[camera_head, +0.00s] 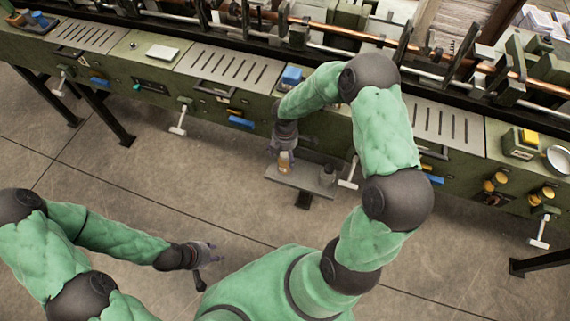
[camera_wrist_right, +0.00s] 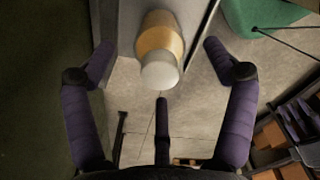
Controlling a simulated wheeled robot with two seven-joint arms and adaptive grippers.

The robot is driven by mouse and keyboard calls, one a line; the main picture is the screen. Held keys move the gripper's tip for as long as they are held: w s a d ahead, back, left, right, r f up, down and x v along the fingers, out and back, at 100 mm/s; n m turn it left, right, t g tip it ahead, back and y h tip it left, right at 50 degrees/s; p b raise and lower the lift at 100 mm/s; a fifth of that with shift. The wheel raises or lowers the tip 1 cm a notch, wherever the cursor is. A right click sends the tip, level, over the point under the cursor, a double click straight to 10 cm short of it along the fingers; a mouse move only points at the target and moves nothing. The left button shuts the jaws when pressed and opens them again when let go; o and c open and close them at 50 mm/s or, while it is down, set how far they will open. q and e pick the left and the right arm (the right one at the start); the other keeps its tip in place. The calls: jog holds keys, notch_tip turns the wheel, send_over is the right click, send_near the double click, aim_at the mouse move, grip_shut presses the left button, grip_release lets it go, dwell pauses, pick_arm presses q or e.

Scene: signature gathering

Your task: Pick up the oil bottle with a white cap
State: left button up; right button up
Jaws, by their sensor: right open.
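The oil bottle with an amber body and a white cap (camera_wrist_right: 160,52) is at the top middle of the right wrist view. In the head view the bottle (camera_head: 285,166) stands near the left end of a small grey shelf (camera_head: 298,182). My right gripper (camera_head: 283,152) is at the bottle, partly covering it. In the wrist view its fingers are spread open, with the bottle between and beyond their tips and a gap on both sides. My left gripper (camera_head: 205,259) is low over the floor at left, empty, with its fingers apart.
The long green machine (camera_head: 235,85) runs behind. The floor (camera_head: 130,170) in front is clear.

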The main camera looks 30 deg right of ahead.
aim_at(285, 161)
notch_tip(285, 161, down, 4)
jog(key=shift+r+b, duration=0.1)
jog(key=shift+b, duration=0.45)
jog(key=c, duration=1.3)
jog(key=shift+r, duration=0.15)
